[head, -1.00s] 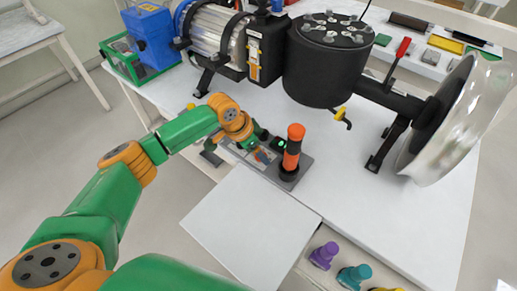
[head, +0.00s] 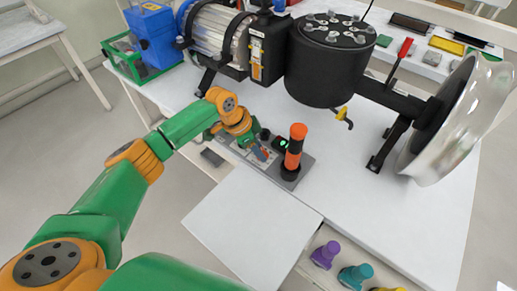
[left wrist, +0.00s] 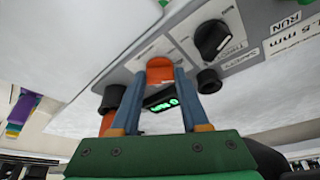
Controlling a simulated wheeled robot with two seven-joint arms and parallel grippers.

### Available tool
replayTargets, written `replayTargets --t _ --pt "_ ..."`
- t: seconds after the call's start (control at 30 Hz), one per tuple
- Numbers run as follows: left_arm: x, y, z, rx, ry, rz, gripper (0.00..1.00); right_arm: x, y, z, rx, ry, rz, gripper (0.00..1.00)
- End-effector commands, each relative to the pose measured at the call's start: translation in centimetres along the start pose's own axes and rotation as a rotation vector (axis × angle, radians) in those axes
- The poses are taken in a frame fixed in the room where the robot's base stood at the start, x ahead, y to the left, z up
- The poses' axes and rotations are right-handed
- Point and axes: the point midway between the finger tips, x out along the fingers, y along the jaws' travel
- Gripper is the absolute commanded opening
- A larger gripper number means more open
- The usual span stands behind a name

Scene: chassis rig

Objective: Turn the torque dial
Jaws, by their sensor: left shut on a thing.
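A grey control panel (left wrist: 135,65) lies on the table's near edge. A black pointer dial (left wrist: 213,40) with a small label beside it sits on the panel in the left wrist view; I cannot read the label surely. My left gripper (left wrist: 162,75) is shut on a small orange piece (left wrist: 160,66) on the panel, apart from the black dial. In the head view, my left gripper (head: 262,153) is low over the panel, left of the orange and black handle (head: 295,148). A green-lit display (left wrist: 162,104) shows between the fingers. My right gripper is out of view.
A short black knob (left wrist: 208,81) stands beside the right finger. A large black cylinder (head: 325,70) with a yellow-handled valve (head: 344,115) stands behind the panel. Purple (head: 326,254) and teal (head: 355,275) pegs stand at front right. A bare white board (head: 250,225) lies in front.

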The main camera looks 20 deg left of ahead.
Motion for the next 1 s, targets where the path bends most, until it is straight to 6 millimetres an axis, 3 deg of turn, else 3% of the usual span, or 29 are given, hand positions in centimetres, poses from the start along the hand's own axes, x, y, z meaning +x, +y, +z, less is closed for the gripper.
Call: replayTargets --t 0.5,1.0 --pt "0.5 -0.3 -0.1 0.37 0.004 0.156 0.0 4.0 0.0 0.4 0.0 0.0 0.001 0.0" --pt "0.2 -0.4 -0.1 0.518 0.001 0.219 0.0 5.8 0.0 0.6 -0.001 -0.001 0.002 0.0"
